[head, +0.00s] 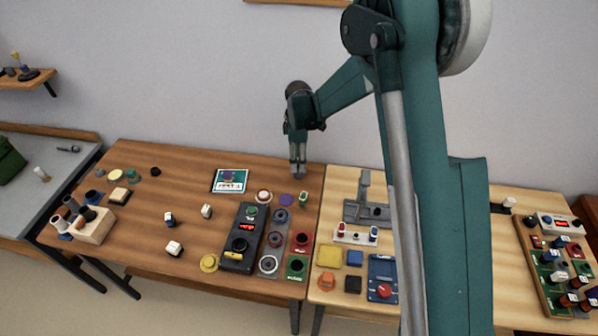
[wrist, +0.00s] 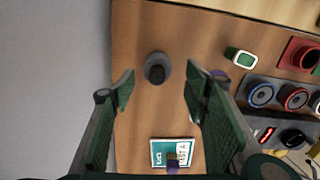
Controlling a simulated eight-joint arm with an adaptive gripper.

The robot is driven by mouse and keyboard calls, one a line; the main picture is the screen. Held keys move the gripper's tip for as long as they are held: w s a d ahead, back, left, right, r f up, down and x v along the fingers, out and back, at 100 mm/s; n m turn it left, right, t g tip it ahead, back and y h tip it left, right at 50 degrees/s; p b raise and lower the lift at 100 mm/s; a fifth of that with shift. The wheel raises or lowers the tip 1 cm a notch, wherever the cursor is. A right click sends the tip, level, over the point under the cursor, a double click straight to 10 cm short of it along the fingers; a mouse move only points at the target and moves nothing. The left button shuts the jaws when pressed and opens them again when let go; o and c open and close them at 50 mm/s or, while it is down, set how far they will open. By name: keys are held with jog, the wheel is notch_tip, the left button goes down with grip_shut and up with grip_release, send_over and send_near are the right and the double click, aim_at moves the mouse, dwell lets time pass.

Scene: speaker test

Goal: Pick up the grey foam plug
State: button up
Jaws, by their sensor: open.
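A dark grey round piece (wrist: 157,68), which looks like the grey foam plug, stands on the wooden table (wrist: 140,112) near its back edge in the wrist view. It has a wider grey rim or base and a darker centre. My gripper (wrist: 160,90) is open, with its two green fingers apart and nothing between the pads. In the picture the plug lies between and just beyond the fingertips, with no visible contact. In the head view my gripper (head: 298,168) points down over the back of the brown table; I cannot make out the plug there.
A green-and-white piece (wrist: 240,57) and purple disc (head: 286,200) lie nearby. A teal card (head: 230,180) is to the left in the head view. A black control box (head: 244,238) and several round parts stand in front. A grey stand (head: 365,205) is to the right.

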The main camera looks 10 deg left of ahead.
jog(key=shift+f, duration=0.1)
jog(key=shift+w+f, duration=0.15)
jog(key=shift+f, duration=1.1)
jog(key=shift+w+f, duration=0.1)
jog(key=shift+f, duration=1.15)
jog(key=shift+c, duration=0.2)
jog(key=c, duration=0.8)
